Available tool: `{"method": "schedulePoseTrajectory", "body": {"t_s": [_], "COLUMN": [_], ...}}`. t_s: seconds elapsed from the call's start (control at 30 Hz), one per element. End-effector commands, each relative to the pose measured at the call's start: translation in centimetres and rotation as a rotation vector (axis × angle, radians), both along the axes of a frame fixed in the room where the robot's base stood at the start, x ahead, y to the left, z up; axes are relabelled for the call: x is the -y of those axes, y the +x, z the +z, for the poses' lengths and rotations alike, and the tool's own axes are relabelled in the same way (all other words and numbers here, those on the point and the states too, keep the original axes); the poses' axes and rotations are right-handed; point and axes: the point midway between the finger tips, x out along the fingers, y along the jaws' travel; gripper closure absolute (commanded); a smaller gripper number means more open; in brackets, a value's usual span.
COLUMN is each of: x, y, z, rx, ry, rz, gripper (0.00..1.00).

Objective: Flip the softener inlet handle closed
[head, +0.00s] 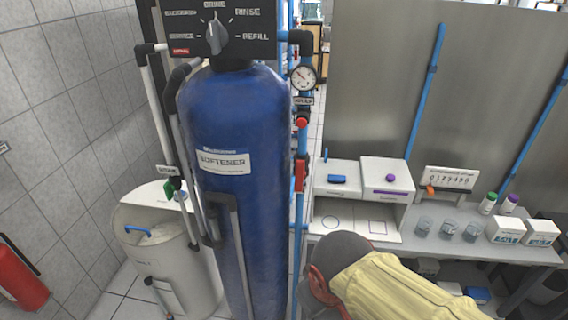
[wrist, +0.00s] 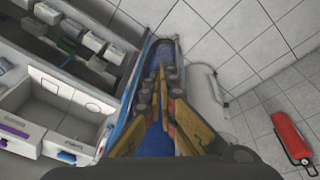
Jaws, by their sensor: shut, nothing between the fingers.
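The blue softener tank (head: 235,120) stands upright in the head view, with a white label on its front. A red lever handle (head: 300,173) lies upright along the blue pipe just right of the tank. A small red knob (head: 302,122) sits higher on that pipe, under a tag too small to read. I cannot tell for certain which one is the inlet handle. My gripper (wrist: 163,72) is shut and empty in the wrist view, pointing toward the blue tank (wrist: 161,48). Its fingers hide much of the tank there, and I make out no handle at the fingertips.
A round pressure gauge (head: 303,77) and a control head with a dial (head: 215,34) are above. A white brine tank (head: 165,255) stands left. A workbench (head: 540,254) with boxes and beakers is right. A red extinguisher (head: 18,275) stands by the left wall.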

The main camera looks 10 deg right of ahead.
Motion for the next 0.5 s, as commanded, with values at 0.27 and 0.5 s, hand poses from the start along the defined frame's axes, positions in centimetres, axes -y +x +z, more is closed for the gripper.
{"method": "schedulePoseTrajectory", "body": {"t_s": [0.27,0.5], "x": [1.3,1.6], "y": [3.6,9.9], "z": [-2.8,-1.8], "rx": [-0.142,-0.071], "ry": [-0.451,-0.834], "rz": [0.294,0.435], "gripper": [1.0,1.0]}}
